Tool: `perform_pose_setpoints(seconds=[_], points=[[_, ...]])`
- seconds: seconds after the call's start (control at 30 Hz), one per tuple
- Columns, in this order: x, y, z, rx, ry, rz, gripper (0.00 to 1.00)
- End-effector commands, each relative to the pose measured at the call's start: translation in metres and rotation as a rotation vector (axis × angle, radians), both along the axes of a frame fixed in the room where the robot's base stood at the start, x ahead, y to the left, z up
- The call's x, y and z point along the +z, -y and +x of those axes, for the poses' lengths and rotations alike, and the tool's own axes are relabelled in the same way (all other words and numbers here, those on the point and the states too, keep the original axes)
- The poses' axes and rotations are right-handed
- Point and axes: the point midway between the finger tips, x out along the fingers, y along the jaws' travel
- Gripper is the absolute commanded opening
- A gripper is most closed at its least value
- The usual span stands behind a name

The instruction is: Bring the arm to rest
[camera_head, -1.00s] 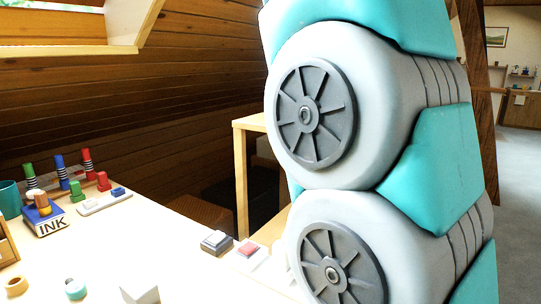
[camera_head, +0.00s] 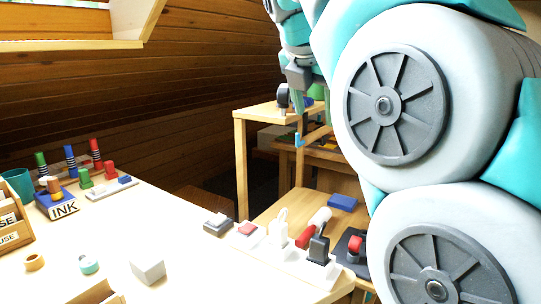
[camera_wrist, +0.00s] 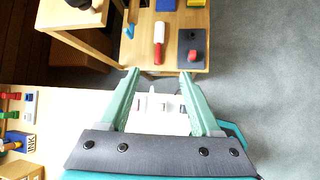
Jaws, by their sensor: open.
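My gripper (camera_wrist: 161,80) is open, with its two green fingers spread apart and nothing between them in the wrist view. Beyond and below the fingers are a white holder on the table edge and a wooden bench surface. In the head view my arm fills the right side, with its large grey and teal joints close to the camera. The far part of the arm hangs at the top middle, above the wooden stand; the fingertips are hard to make out there.
A white table (camera_head: 130,215) at left bears an INK box (camera_head: 62,206), several stamps and a white block (camera_head: 147,271). A lower wooden bench (camera_wrist: 170,48) holds a red-and-white roller (camera_wrist: 158,43) and a dark pad (camera_wrist: 193,49). Grey floor (camera_wrist: 260,70) lies open to the right.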

Motion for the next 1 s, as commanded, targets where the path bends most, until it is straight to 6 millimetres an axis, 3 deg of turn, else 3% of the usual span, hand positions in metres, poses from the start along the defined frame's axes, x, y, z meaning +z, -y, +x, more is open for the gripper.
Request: perform_pose_setpoints(seconds=[0.27, 0.47, 0.67, 1.0], points=[[-0.085, 0.031, -0.028, -0.399, -0.061, 0.219, 0.64], [-0.154, 0.052, -0.065, -0.738, -0.101, 0.375, 0.64], [-0.226, 0.069, -0.116, -1.12, -0.134, 0.508, 0.64], [-0.342, 0.081, -0.229, -1.864, -0.138, 0.659, 0.64]])
